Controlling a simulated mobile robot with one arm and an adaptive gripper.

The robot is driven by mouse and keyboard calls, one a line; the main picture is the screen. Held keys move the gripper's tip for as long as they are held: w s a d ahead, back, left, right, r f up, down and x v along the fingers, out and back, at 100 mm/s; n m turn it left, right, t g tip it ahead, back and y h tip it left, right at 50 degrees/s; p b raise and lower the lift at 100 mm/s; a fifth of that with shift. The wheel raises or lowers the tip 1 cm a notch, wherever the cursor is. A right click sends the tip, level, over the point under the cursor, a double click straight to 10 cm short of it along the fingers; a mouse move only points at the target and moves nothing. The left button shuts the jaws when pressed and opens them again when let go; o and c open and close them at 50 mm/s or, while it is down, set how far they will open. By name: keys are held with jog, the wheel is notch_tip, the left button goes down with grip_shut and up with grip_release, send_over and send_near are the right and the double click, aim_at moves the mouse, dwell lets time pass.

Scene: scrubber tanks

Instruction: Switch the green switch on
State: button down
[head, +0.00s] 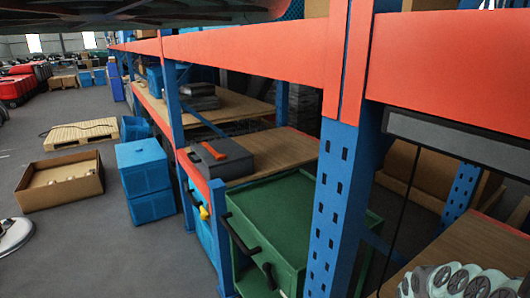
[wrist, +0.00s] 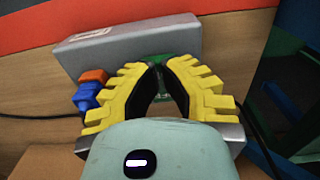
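In the wrist view my gripper (wrist: 158,66) has yellow ribbed fingers with black inner pads. The fingertips come together at the top, with a gap between the pads lower down, and nothing is seen held. Just behind the tips is a green part (wrist: 150,75), likely the green switch, at the lower edge of a grey box (wrist: 125,45). The fingers hide most of it, so its position cannot be read, nor whether the tips touch it. An orange and blue connector (wrist: 90,88) is left of the fingers. My gripper is not clearly seen in the head view.
In the head view a blue rack upright (head: 335,200) and orange beam (head: 250,45) stand close. Blue crates (head: 145,180) and a cardboard box (head: 60,185) are on the floor left.

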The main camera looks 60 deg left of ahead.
jog(key=shift+f+b, duration=0.35)
jog(key=shift+f, duration=0.1)
jog(key=shift+r, duration=0.15)
notch_tip(320, 180, up, 7)
jog(key=p, duration=0.7)
jog(key=shift+p, duration=0.35)
jog(key=shift+s, duration=0.1)
